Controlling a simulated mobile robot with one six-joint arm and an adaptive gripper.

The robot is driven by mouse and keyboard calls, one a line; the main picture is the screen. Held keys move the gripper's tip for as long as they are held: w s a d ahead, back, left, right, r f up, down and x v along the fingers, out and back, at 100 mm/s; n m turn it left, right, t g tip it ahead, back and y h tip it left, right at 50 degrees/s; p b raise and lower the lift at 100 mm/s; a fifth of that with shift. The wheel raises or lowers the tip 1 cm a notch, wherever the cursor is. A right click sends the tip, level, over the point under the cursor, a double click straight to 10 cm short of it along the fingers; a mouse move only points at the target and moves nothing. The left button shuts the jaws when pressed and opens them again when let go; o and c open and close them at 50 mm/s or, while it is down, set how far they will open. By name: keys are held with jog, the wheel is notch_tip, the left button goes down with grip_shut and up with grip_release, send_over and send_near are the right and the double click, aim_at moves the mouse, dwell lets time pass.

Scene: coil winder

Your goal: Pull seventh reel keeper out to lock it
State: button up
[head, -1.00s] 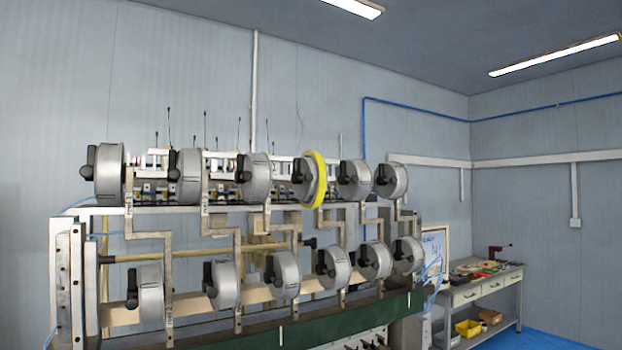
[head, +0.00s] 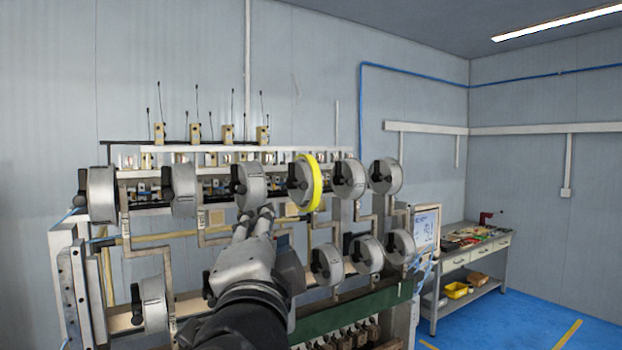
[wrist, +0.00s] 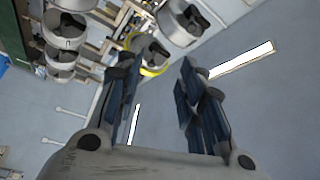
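Grey reels with black keepers on their faces hang in two rows on the winder; no numbers are legible, so I cannot tell which is the seventh. In the head view, the upper row includes a far-left reel (head: 101,194), a third reel (head: 254,186) and a fourth reel (head: 304,184) with a yellow ring around it. The lower row includes a left reel (head: 153,304); my arm hides part of this row. My gripper (head: 256,216) is just below the third upper reel in the picture. In the wrist view, its fingers (wrist: 156,75) are spread with nothing between them.
The wrist view shows a nearby reel (wrist: 180,24) and the yellow ring (wrist: 154,70) beyond the fingers. Metal brackets and a yellowish rod (head: 180,237) run between the rows. A workbench (head: 470,254) with a yellow bin (head: 457,290) stands at the right.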

jog(key=r+m+h, duration=0.2)
jog(key=m, duration=0.1)
jog(key=m+h+p, duration=0.3)
jog(key=p, duration=0.1)
send_near(303, 186)
jog(key=x, duration=0.8)
jog(key=shift+c, duration=0.4)
grip_shut()
